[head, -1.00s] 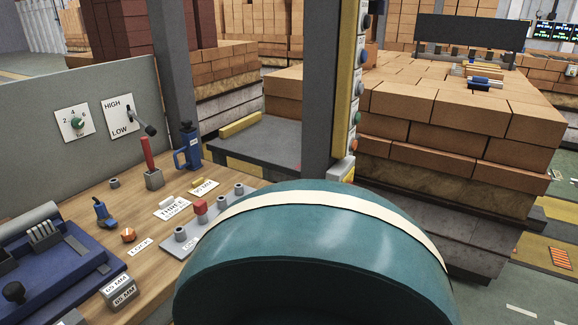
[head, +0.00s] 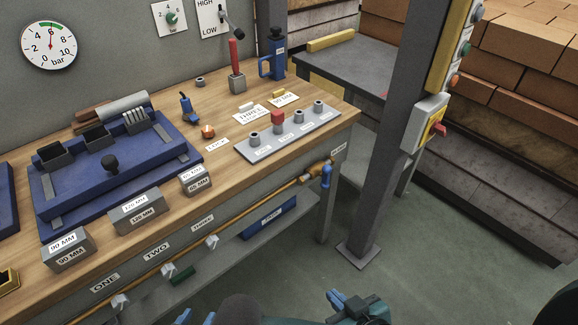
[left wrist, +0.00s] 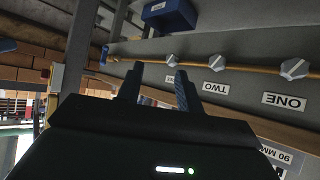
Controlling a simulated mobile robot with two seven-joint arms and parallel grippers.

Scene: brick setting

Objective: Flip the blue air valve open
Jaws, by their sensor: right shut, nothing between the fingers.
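The blue air valve (head: 326,176) hangs at the right end of a copper pipe along the bench's front, its blue handle pointing down. In the left wrist view, which is upside down, a small blue part at the pipe's end looks like the valve (left wrist: 104,54). My left gripper (head: 197,318) shows only its blue fingertips at the bottom edge of the head view, below and left of the valve. Its fingers (left wrist: 157,88) stand apart and empty in the left wrist view. My right gripper (head: 342,300) is low, below the valve, shut and empty.
The wooden bench (head: 225,150) carries a blue fixture, labelled blocks and a grey strip with a red knob. A grey post (head: 385,150) stands right of the valve. A blue bin (head: 269,219) sits under the bench. The floor before the post is clear.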

